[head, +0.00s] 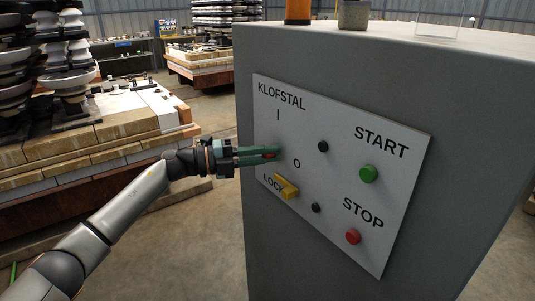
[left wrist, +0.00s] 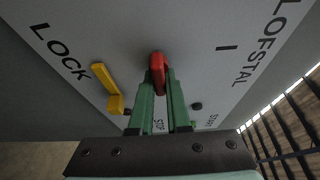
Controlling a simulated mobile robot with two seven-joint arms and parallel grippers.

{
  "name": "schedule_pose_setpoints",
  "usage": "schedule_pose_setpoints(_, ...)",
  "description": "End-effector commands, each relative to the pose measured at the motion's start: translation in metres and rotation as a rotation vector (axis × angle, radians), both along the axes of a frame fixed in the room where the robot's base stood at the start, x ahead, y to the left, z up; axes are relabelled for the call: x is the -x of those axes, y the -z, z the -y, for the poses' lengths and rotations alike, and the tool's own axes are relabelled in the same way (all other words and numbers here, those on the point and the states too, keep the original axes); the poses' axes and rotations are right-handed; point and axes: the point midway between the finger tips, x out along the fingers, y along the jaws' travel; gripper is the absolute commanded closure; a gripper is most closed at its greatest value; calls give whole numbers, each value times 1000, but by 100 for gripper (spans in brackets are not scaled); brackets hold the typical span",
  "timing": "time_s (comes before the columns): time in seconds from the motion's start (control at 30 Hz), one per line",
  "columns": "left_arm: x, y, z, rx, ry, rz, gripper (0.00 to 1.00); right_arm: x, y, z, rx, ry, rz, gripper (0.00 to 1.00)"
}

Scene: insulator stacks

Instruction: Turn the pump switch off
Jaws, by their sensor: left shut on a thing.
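The control panel (head: 330,150) is a light plate marked KLOFSTAL on the front of a grey cabinet. The red switch handle (left wrist: 157,72) sits between the green fingers of my left gripper (left wrist: 160,85), which is shut on it. My right gripper is not in view.
A yellow lock lever (head: 286,187) is just below the fingers. A green START button (head: 369,173), a red STOP button (head: 353,236) and small black knobs are further right on the panel. Pallets with insulator stacks (head: 70,70) stand at the left.

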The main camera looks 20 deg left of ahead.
Motion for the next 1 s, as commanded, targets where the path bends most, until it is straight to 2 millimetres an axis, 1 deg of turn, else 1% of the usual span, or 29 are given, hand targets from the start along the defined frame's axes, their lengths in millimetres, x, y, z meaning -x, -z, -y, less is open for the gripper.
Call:
schedule_pose_setpoints(0.13,0,1,-1,-4,-1,1,100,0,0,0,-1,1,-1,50)
schedule_pose_setpoints(0.17,0,1,-1,-4,-1,1,83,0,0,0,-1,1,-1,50)
schedule_pose_setpoints(0.4,0,0,0,-1,-1,0,56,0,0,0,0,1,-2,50)
schedule_pose_setpoints(0.63,0,0,0,-1,0,0,55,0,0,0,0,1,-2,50)
schedule_pose_setpoints(0.73,2,1,-4,-1,-2,0,55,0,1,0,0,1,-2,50)
schedule_pose_setpoints(0.87,10,2,-20,-3,-3,-1,55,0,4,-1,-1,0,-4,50)
schedule_pose_setpoints(1.0,25,3,-46,-5,-5,-2,55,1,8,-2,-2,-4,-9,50)
